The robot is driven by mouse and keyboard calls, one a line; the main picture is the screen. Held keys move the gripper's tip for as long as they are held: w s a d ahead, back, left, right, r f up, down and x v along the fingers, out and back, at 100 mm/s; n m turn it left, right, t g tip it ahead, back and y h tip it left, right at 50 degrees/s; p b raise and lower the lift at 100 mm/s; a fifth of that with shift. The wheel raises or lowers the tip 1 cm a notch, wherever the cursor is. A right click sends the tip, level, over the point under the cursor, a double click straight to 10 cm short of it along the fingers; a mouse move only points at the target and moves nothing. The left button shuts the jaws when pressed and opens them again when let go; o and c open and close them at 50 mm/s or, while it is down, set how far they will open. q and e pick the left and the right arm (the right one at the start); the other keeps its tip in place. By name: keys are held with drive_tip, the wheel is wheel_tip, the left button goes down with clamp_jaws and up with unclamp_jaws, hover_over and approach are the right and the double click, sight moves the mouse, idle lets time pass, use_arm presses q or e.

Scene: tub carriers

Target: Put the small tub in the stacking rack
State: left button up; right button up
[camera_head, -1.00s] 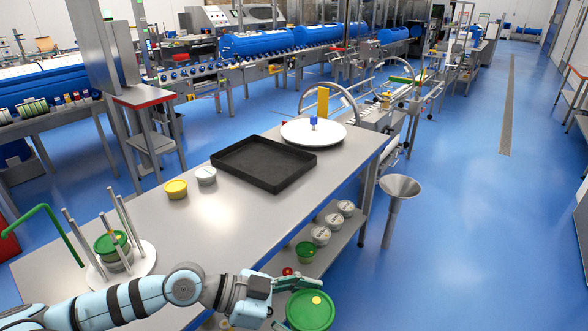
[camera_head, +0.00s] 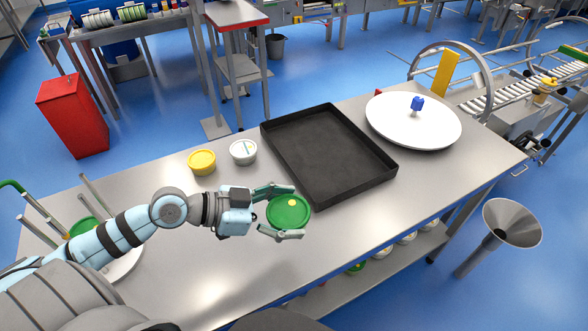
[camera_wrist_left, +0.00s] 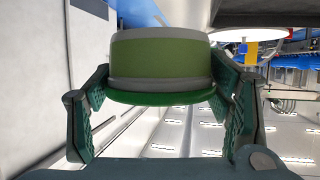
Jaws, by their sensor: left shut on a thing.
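The stacking rack, a round white base (camera_head: 126,264) with upright metal rods, stands at the left end of the table, partly hidden by my left arm. Another green-lidded tub (camera_head: 84,226) sits among its rods. My right gripper is not in view.
A yellow tub (camera_head: 202,162) and a white tub (camera_head: 243,152) stand behind the held tub. The black tray (camera_head: 382,172) is empty. A white turntable (camera_head: 390,130) stands farther right. Several tubs sit on the lower shelf (camera_head: 375,268). The table's front middle is bare.

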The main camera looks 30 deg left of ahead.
use_arm(q)
drive_tip(key=w+a+r+n+t+y+p, duration=0.25)
drive_tip(key=w+a+n+y+p, duration=0.2)
drive_tip(key=w+a, duration=0.25)
drive_tip(key=w+a+r+n+t+y+p, duration=0.25)
drive_tip(key=w+a+r+n+y, duration=0.2)
drive_tip(key=w+a, duration=0.25)
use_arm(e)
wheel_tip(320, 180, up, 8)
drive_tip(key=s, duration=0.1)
use_arm(q)
drive_tip(key=shift+y, duration=0.4)
drive_tip(key=f+b, duration=0.2)
drive_tip(key=f, duration=0.5)
drive_tip(key=f+b, duration=0.2)
drive_tip(key=f, duration=0.5)
drive_tip(key=f+b, duration=0.2)
drive_tip(key=f, duration=0.5)
drive_tip(key=shift+w+a+f, duration=0.15)
drive_tip(key=shift+w+f, duration=0.05)
drive_tip(key=shift+w, duration=0.15)
drive_tip(key=shift+r, duration=0.2)
drive_tip(key=shift+f, duration=0.2)
drive_tip(key=o, duration=1.3)
drive_tip(key=shift+r, duration=0.1)
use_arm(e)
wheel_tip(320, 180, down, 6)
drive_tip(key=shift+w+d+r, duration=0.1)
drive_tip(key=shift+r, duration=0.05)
